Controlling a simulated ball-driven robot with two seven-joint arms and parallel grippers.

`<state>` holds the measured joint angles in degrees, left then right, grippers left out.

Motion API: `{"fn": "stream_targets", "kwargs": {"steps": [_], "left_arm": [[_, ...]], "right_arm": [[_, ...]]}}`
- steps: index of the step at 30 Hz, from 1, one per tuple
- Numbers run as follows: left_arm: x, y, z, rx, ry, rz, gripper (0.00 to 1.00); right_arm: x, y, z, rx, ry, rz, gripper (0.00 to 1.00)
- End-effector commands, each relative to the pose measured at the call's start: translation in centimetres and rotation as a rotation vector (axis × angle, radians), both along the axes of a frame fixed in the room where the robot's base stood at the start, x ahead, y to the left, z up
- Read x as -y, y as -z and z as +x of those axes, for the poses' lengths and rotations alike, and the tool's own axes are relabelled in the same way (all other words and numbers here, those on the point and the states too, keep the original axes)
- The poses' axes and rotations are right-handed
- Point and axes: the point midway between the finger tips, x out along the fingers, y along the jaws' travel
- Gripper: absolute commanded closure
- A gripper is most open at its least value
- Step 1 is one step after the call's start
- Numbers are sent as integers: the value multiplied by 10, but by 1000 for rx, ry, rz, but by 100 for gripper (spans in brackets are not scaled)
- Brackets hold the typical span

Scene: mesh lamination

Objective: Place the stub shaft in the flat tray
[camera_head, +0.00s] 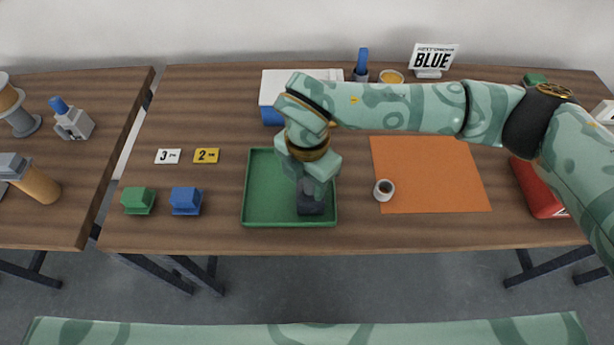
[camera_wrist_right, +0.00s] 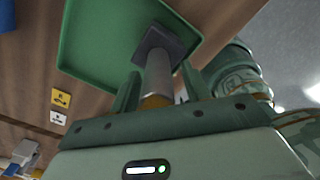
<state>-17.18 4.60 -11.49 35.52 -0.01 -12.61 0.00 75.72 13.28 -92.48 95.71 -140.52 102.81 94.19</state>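The stub shaft (camera_wrist_right: 158,74) is a grey cylinder with a dark square flange (camera_wrist_right: 166,44) at its far end and an orange-brass part near my fingers. In the head view its dark square end (camera_head: 311,205) points down, over the right part of the green flat tray (camera_head: 261,205). I cannot tell whether it rests on the tray floor or hangs just above. My right gripper (camera_head: 314,178) is above the tray with its fingers (camera_wrist_right: 160,88) on either side of the shaft. Whether they press on it is unclear. My left gripper is in neither view.
Left of the tray are a green block (camera_head: 138,201), a blue block (camera_head: 186,201) and number cards (camera_head: 206,156). On the right are an orange mat (camera_head: 440,175), a small cup (camera_head: 384,189) and a red object (camera_head: 537,190). A blue-white box (camera_head: 272,100) stands behind.

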Motion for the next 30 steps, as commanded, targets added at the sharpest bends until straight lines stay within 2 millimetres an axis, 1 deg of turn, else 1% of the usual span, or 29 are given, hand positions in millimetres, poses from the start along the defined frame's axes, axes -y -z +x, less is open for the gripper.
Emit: {"fn": "stream_targets", "kwargs": {"steps": [5, 8, 11, 18, 21, 25, 30], "left_arm": [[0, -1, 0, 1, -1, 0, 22], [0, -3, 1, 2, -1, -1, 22], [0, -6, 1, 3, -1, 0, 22], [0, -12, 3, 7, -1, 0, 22], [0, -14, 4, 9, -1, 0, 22], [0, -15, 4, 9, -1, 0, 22], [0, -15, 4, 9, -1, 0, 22]], "right_arm": [[0, -1, 0, 0, 0, 0, 53], [0, -10, 0, 2, 0, 1, 53], [0, -28, 1, 4, -1, 2, 53], [0, -85, 1, 5, 0, 1, 53], [0, -104, 1, 4, -1, 1, 53], [0, -118, 1, 2, 0, 1, 53], [0, -124, 0, 1, 0, 1, 53]]}}
